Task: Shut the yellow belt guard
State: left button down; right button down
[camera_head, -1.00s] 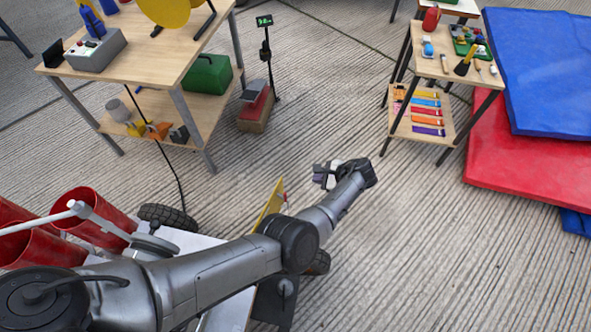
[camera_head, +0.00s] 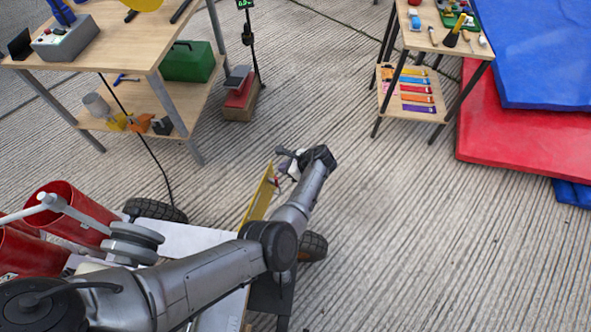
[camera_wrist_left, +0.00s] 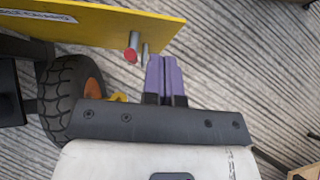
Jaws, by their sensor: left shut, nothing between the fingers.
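The yellow belt guard (camera_head: 257,199) stands up as a tilted plate at the edge of the machine, left of my left forearm in the head view. In the left wrist view the guard (camera_wrist_left: 85,22) spans the upper left, with a label and a red-tipped knob (camera_wrist_left: 131,55) on a short pin. My left gripper (camera_head: 282,158) is close to the guard's far upper end. In the wrist view its purple fingers (camera_wrist_left: 163,72) are together and empty, just right of the knob; I cannot tell whether they touch the guard. My right gripper is not in view.
The machine's black wheels (camera_head: 313,246) and red tubes (camera_head: 70,205) are near my arm. A wooden workbench (camera_head: 150,55) stands at upper left, a small tool table (camera_head: 425,50) at upper right, and red mats (camera_head: 520,130) at right. The floor right of my arm is clear.

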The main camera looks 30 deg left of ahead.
aim_at(271, 166)
pick_arm(q)
jog(key=shift+s+a+b, duration=0.1)
jog(key=shift+a+b, duration=0.2)
jog(key=shift+a, duration=0.6)
jog(key=shift+s+a+r, duration=0.1)
jog(key=shift+s+a, duration=0.15)
jog(key=shift+a, duration=0.3)
jog(key=shift+w, duration=0.1)
